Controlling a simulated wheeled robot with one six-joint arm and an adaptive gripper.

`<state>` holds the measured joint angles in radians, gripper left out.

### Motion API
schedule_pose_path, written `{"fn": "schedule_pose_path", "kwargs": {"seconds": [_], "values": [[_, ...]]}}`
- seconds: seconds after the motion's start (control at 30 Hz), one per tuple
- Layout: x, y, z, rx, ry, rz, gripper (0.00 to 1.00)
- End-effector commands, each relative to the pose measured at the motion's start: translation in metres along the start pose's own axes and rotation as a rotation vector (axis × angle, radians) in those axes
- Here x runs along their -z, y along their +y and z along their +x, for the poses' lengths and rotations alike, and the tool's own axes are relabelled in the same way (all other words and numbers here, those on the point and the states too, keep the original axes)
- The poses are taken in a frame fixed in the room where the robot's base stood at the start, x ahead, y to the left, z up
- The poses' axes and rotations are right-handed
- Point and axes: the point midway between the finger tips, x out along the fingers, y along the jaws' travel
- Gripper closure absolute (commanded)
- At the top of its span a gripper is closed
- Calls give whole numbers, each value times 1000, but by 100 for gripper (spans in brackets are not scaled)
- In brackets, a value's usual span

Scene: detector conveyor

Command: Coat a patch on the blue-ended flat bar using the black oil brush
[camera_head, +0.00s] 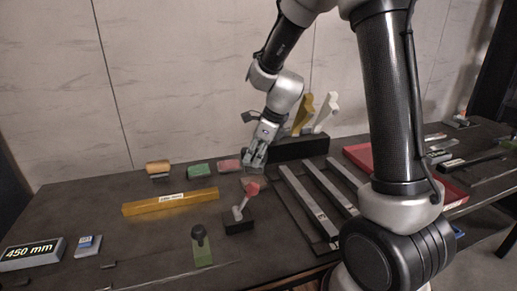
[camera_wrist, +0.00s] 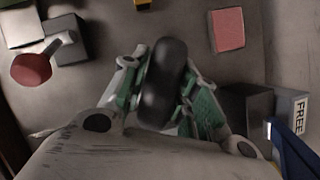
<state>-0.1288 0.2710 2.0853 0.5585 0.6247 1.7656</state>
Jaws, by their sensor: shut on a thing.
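My gripper (camera_head: 256,160) is above the table's middle, pointing down, behind the red-headed tool. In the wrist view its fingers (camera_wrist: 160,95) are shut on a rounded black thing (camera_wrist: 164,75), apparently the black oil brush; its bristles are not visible. Grey flat bars (camera_head: 308,203) (camera_head: 331,187) lie side by side to the right of my gripper, clear of it. One has a small pale label near its front end. I cannot make out a blue end on either. A blue piece (camera_wrist: 290,150) shows at the wrist view's lower right; I cannot tell what it belongs to.
A black rack (camera_head: 298,147) with yellow (camera_head: 303,115) and white (camera_head: 326,113) upright pieces stands behind. The red-headed tool (camera_head: 252,188) stands in a black block in front. A red tray (camera_head: 357,153) is right.

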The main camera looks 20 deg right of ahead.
Motion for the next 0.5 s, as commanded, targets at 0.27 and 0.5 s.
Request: {"fn": "schedule_pose_path", "kwargs": {"seconds": [0.27, 0.5], "values": [[-10, -32, 0, 104, -2, 247, 89], [-4, -32, 15, 111, 0, 269, 89]]}}
